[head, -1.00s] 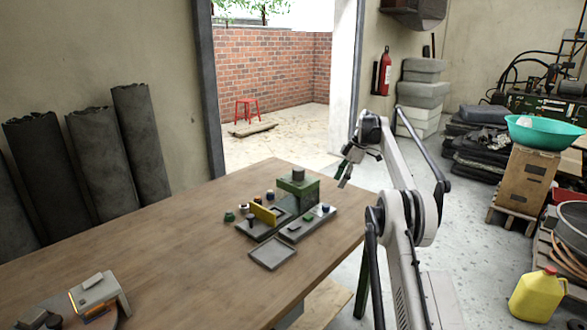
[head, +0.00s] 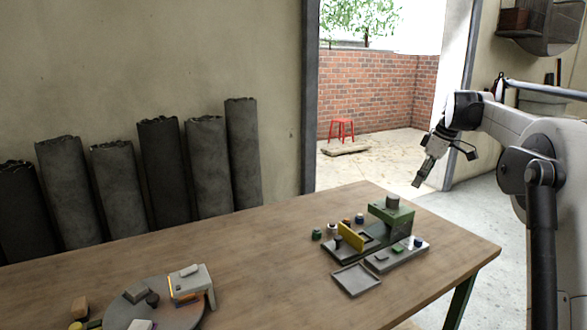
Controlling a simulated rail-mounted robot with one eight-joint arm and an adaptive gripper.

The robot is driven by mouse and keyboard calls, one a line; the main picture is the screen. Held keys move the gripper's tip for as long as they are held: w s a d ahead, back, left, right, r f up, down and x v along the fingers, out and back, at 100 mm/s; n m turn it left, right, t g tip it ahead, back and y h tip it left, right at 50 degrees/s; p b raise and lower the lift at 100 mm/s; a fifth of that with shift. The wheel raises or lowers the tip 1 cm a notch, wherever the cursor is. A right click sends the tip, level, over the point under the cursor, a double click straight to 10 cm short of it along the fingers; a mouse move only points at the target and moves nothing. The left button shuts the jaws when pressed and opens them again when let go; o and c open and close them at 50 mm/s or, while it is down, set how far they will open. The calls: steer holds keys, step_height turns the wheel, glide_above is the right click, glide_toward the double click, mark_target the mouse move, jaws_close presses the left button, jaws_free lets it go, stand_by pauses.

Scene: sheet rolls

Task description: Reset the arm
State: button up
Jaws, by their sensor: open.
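My gripper (head: 420,180) hangs at the end of my arm, at the right of the head view. It points down and a little to the left, in the air above and behind the far right part of the wooden table (head: 250,262). It is open and nothing shows between its fingers. It is apart from the green and grey device (head: 395,212) on the table.
A yellow plate (head: 350,236) stands by the device, with a grey tray (head: 356,280) in front. A round grey base (head: 155,313) with a white and orange unit (head: 192,284) sits front left. Dark sheet rolls (head: 165,170) lean on the wall. The mid-table is clear.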

steer(key=s+a+r+m+t+h, duration=0.15)
steer(key=s+a, duration=0.25)
steer(key=s, duration=0.4)
steer(key=s+a+r+m, duration=0.2)
steer(key=s+a, duration=0.3)
steer(key=s, duration=0.3)
steer(key=s+a+r+m+t, duration=0.1)
steer(key=s+a+m, duration=0.1)
steer(key=s+a, duration=0.35)
steer(key=s+a+f+m, duration=0.1)
steer(key=s+f, duration=0.3)
steer(key=s, duration=0.4)
steer(key=s+a+f+m+t, duration=0.1)
steer(key=s+a+f+m, duration=0.1)
steer(key=s+f, duration=0.3)
steer(key=s+a+f+m+t, duration=0.1)
steer(key=s+f, duration=0.4)
steer(key=s, duration=0.7)
steer(key=shift+s+a+m+h, duration=0.2)
steer(key=shift+m+h, duration=0.15)
steer(key=shift+h, duration=0.1)
